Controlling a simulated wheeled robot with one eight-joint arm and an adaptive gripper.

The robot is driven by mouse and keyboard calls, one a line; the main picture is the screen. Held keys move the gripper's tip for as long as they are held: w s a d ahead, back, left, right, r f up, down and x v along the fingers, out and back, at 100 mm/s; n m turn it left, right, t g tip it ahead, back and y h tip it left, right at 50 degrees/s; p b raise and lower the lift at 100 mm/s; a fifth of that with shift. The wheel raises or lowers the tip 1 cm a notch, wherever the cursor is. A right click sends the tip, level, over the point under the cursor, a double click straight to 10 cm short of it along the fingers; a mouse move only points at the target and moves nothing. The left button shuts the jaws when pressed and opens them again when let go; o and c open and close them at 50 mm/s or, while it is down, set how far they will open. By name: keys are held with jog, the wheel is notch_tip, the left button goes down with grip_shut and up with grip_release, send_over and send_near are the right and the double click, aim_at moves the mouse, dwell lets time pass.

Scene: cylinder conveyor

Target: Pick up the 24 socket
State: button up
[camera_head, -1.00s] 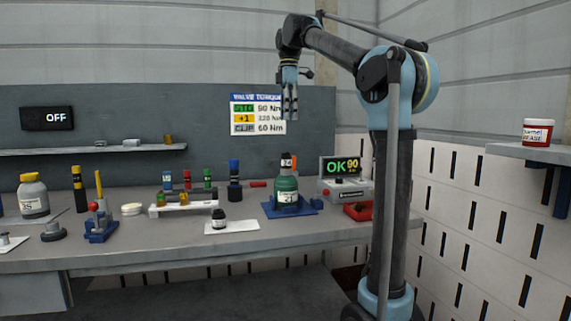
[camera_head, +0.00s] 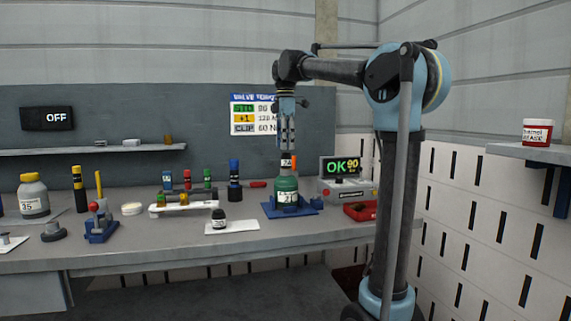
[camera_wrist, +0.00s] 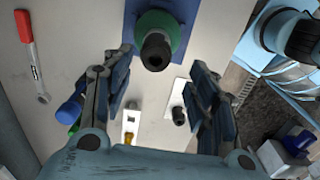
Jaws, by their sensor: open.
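A dark socket (camera_head: 287,162) with an orange patch and a small label, seemingly "24", sits on top of the green valve body (camera_head: 287,185) on a blue base plate. In the wrist view the socket (camera_wrist: 156,50) shows end-on over the green body, near the gap between the fingertips. My gripper (camera_head: 287,145) points down just above the socket, fingers apart and empty. It also shows in the wrist view (camera_wrist: 162,60). Whether the fingertips reach down beside the socket, I cannot tell.
A dark socket marked "30" (camera_head: 219,218) stands on a white mat to the left. Behind it are a white rack (camera_head: 183,208) and colored sockets. A display reading "OK 90" (camera_head: 341,167) and a red tray (camera_head: 358,212) stand close on the right.

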aim_at(286, 157)
jog(key=f, duration=0.3)
jog(key=w+f, duration=0.1)
jog(key=f, duration=0.1)
jog(key=shift+d, duration=0.2)
jog(key=shift+f, duration=0.55)
jog(key=shift+c, duration=0.3)
jog(key=c, duration=1.1)
